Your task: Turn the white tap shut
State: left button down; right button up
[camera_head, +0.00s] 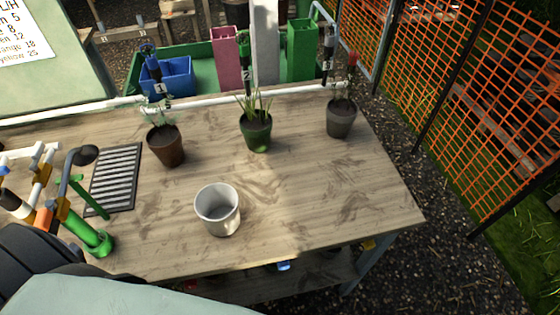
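White pipework (38,153) stands at the left edge of the bench, with yellow and orange parts on it. I cannot tell for certain which part is the white tap or how its handle is turned. A green upright pipe (84,232) with a flared foot stands next to it. A grey spout with a dark round head (85,156) reaches over from there. A dark ribbed shape at the lower left covers part of this area. Neither of my grippers can be made out.
A slatted drain grate (114,180) lies beside the pipes. A white pot (218,209) stands at the front middle. Plants in a brown pot (166,146), green pot (256,132) and grey pot (341,118) stand along the back under numbered nozzles. The right of the bench is clear.

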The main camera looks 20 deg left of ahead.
aim_at(36, 155)
jog(key=u, duration=2.35)
jog(key=j, duration=1.1)
jog(key=k, duration=0.05)
